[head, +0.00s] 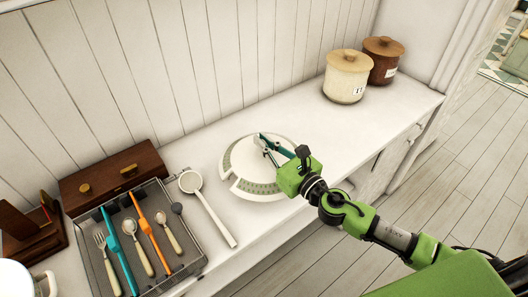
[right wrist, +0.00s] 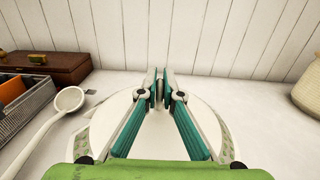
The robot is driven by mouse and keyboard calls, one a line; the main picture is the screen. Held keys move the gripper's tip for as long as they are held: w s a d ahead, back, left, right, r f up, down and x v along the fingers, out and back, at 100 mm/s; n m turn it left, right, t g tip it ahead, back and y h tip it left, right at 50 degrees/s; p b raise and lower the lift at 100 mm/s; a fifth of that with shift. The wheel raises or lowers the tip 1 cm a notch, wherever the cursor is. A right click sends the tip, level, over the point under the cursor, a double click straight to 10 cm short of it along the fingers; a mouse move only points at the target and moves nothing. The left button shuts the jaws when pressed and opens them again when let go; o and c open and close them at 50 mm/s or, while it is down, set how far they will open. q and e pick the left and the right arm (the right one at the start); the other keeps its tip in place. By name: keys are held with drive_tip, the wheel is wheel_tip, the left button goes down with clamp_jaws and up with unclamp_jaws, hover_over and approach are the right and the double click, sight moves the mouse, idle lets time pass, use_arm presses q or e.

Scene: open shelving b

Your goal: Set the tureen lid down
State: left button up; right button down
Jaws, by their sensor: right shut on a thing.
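The tureen lid (head: 247,157) is a round white disc with a green patterned band near its rim and a notch at its front left. It is at the middle of the counter in the head view and also shows beneath the fingers in the right wrist view (right wrist: 196,112). My right gripper (head: 266,144) is over the lid, its teal fingers shut on a small knob (right wrist: 160,92) at its centre. The lid looks level and low over the counter; I cannot tell if it touches. My left gripper is not in view.
A white ladle (head: 208,205) lies just left of the lid, beside a wire cutlery tray (head: 188,268). A brown wooden box (head: 113,178) stands behind the tray. Cream (head: 346,77) and brown (head: 383,59) canisters stand at the back right. The white counter (head: 345,120) is clear between lid and canisters.

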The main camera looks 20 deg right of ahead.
drive_tip(key=shift+w+f+b, duration=0.1)
drive_tip(key=shift+f+b, duration=0.55)
drive_tip(key=shift+f, duration=0.85)
drive_tip(key=shift+f, duration=0.1)
drive_tip(key=c, duration=2.2)
unclamp_jaws()
drive_tip(key=shift+f, duration=0.1)
drive_tip(key=shift+r, duration=0.2)
